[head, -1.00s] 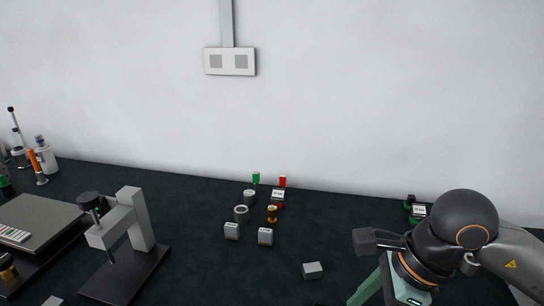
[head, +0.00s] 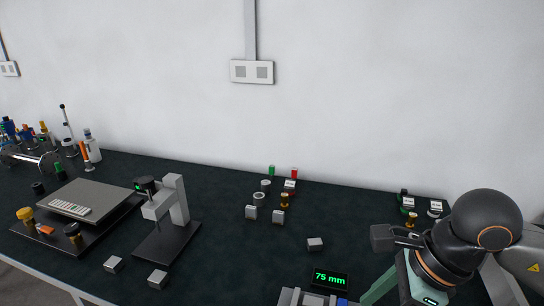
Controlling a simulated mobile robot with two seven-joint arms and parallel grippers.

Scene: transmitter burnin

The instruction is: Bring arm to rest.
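My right arm (head: 455,245) comes in from the right edge and is folded over the right part of the dark bench. Its gripper (head: 388,237) shows as a dark grey block at the left end of the wrist. Its fingers cannot be made out, so whether it is open or shut is unclear. Nothing is seen hanging from it. My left arm and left gripper are out of view.
The dark bench (head: 230,250) holds a stand (head: 177,200), a grey plate (head: 88,198), several small blocks and cylinders at mid-bench, and a "75 mm" display (head: 330,279) near the front. Bottles (head: 92,148) stand far left. Bare bench lies between the stand and display.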

